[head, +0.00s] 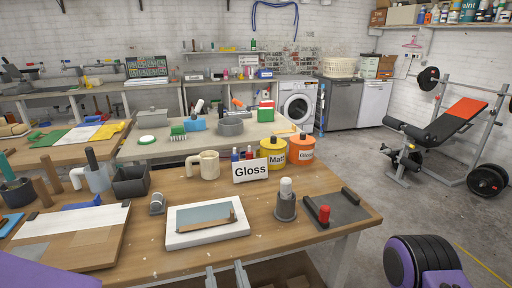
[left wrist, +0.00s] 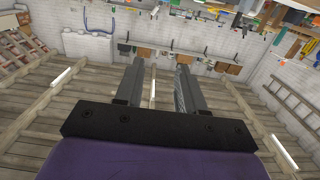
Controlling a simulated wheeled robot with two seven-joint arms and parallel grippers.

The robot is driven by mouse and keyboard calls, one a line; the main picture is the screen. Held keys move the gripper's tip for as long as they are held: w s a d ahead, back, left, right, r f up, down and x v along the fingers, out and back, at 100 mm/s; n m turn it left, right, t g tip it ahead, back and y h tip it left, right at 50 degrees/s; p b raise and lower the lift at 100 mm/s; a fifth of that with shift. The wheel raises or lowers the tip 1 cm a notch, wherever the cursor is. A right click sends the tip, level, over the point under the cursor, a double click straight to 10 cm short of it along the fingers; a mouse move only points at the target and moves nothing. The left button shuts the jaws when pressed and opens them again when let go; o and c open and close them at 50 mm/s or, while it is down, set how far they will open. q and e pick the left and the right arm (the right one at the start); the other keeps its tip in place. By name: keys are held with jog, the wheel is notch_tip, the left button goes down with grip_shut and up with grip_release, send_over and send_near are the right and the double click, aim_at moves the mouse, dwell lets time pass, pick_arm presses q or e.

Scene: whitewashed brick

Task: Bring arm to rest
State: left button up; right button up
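My left gripper (head: 226,276) shows at the bottom edge of the head view, by the front edge of the wooden workbench (head: 290,228). Only its two grey fingertips are visible there. In the left wrist view the same gripper (left wrist: 159,65) has its two fingers apart with nothing between them. That view looks over wooden beams, light strips and brick walls, with shelves upside down at the top. A purple and black part of my right arm shows at the lower right of the head view. My right gripper is out of sight.
The bench holds a white framed tray (head: 207,235), a "Gloss" sign (head: 250,171), a beige mug (head: 205,164), yellow and orange tins (head: 301,150), and a grey plate (head: 345,210) with a red-topped piece. A weight bench (head: 450,122) stands right. The floor between is clear.

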pick_arm(q)
jog(key=w+f+n+h, duration=0.2)
jog(key=w+f+h, duration=0.3)
jog(key=w+f, duration=0.1)
jog(key=w+a+f+n+g, duration=0.1)
jog(key=a+f+g, duration=0.4)
jog(key=f, duration=0.8)
jog(key=s+a+f+g+y, duration=0.1)
jog(key=s+a+f+g, duration=0.1)
jog(key=s+a+f, duration=0.45)
jog(key=s+a+f+g+y, duration=0.1)
jog(key=s+a+f+g, duration=0.25)
jog(key=a+f, duration=0.5)
jog(key=s+a+f+g, duration=0.1)
jog(key=s+a+f, duration=0.1)
jog(key=s, duration=0.4)
jog(key=s+a+f+g+y, duration=0.1)
jog(key=s+a+f+g, duration=0.1)
jog(key=s+f, duration=0.3)
jog(key=shift+s+a+n, duration=0.3)
jog(key=shift+s+a, duration=0.45)
jog(key=shift+s, duration=0.1)
jog(key=shift+f, duration=0.1)
